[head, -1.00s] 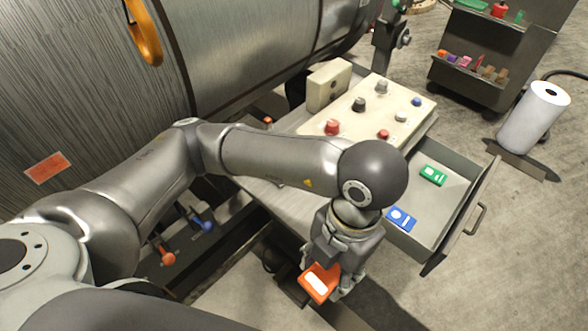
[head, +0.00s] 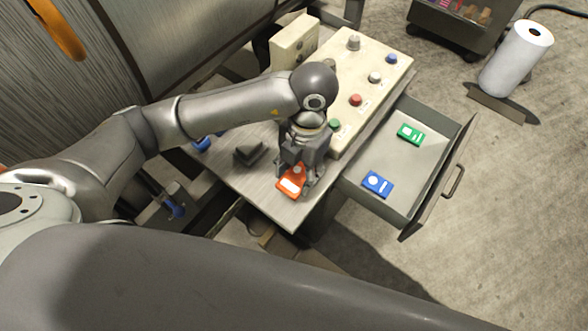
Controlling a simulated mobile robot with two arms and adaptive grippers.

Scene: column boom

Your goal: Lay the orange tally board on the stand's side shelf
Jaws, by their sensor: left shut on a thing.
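The orange tally board (head: 291,181), with white marks on its face, is in the fingers of my left gripper (head: 300,180). The gripper is shut on it and points down over the grey side shelf (head: 290,215) of the stand, near its front corner. I cannot tell whether the board touches the shelf or is just above it. My right gripper is not in view.
A cream control panel (head: 375,70) with several knobs stands behind the shelf. An open drawer (head: 395,160) to the right holds a green board (head: 410,134) and a blue board (head: 377,184). A dark wedge-shaped block (head: 251,152) sits on the shelf's left part.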

